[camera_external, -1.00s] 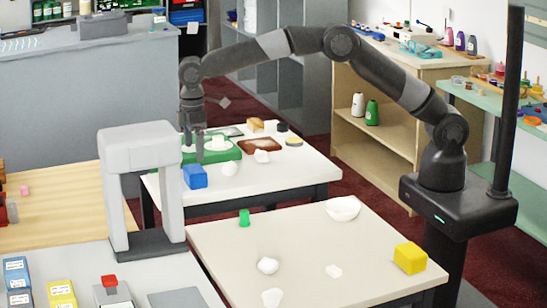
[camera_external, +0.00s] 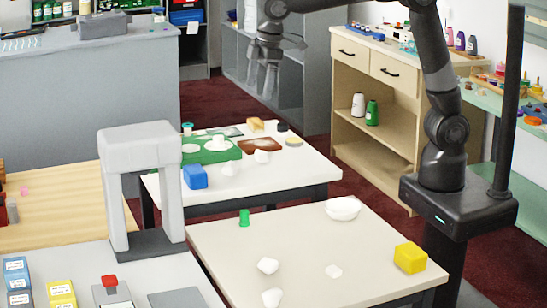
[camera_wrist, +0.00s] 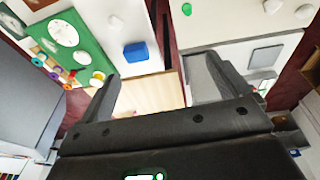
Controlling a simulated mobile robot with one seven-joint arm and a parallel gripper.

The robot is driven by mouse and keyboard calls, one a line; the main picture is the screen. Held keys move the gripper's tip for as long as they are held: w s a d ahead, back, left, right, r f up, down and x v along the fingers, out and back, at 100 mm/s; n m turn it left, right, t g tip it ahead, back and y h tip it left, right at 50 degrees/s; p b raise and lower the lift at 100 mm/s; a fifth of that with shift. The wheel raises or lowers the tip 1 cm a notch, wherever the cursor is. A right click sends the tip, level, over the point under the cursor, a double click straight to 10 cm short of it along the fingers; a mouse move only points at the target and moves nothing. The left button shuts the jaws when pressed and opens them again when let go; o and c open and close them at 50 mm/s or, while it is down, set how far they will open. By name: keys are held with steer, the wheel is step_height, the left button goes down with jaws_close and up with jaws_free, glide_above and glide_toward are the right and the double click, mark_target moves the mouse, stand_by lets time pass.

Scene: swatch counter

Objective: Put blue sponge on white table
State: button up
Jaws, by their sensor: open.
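The blue sponge (camera_external: 194,177) rests on the left front part of the white table (camera_external: 262,186) at the back. It also shows in the wrist view (camera_wrist: 136,51), lying on the white surface beyond my fingers. My gripper (camera_external: 268,72) is raised high to the right of the sponge and behind the table, well apart from both. In the wrist view my gripper (camera_wrist: 162,68) has its two fingers wide apart with nothing between them.
A green board (camera_external: 212,152), a brown tray (camera_external: 268,145) and white lumps share the back table. The nearer pale table (camera_external: 300,255) carries a green cup (camera_external: 244,218), a white bowl (camera_external: 343,208) and a yellow cube (camera_external: 410,258). A grey arch-shaped stand (camera_external: 140,185) is left of them.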

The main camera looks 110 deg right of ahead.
steer(key=s+a+r+t, duration=0.1)
steer(key=s+a, duration=0.2)
steer(key=s, duration=0.5)
steer(key=s+a+r+t, duration=0.1)
steer(key=s+a, duration=0.2)
steer(key=s, duration=0.4)
steer(key=s+a+f, duration=0.2)
steer(key=s+f, duration=0.1)
steer(key=s, duration=0.5)
steer(key=s+a+f+t, duration=0.1)
steer(key=s+a+f, duration=0.1)
steer(key=s, duration=0.6)
steer(key=shift+f+y, duration=0.3)
steer(key=shift+f, duration=0.4)
